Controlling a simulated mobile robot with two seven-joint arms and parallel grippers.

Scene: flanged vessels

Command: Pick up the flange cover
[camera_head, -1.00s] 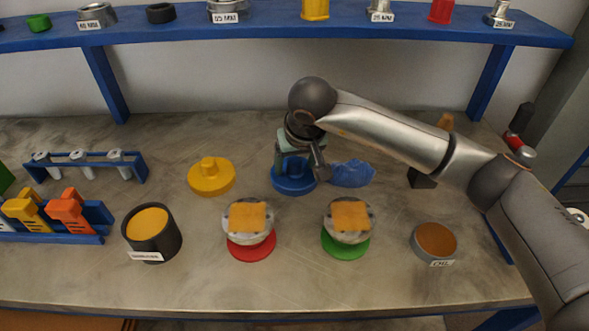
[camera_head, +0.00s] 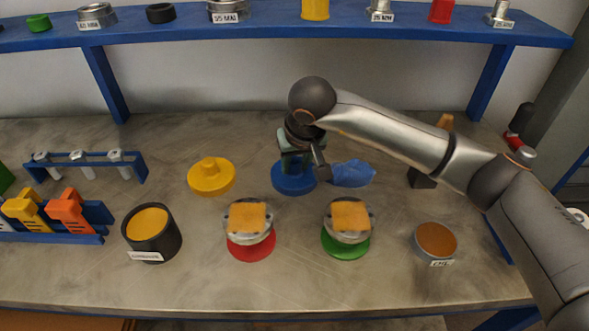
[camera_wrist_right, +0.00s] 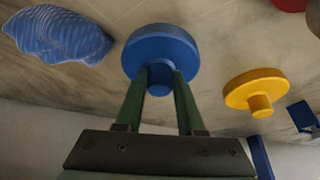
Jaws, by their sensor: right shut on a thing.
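The blue flange cover (camera_head: 293,178) is a round disc with a knob, lying on the grey bench below my right gripper (camera_head: 296,160). In the right wrist view, the two green fingers of that gripper (camera_wrist_right: 161,80) are shut on the knob of the blue cover (camera_wrist_right: 160,50). The cover appears to rest on the bench. A yellow flange cover (camera_head: 211,177) of like shape lies to its left; it also shows in the right wrist view (camera_wrist_right: 255,90). My left gripper is not in view.
A crumpled blue cloth (camera_head: 352,173) lies just right of the blue cover. In front stand two flanged vessels with orange tops, one (camera_head: 248,222) on a red disc, one (camera_head: 348,220) on a green disc. A black cup (camera_head: 152,235) and a brown-topped dish (camera_head: 435,240) stand at the sides.

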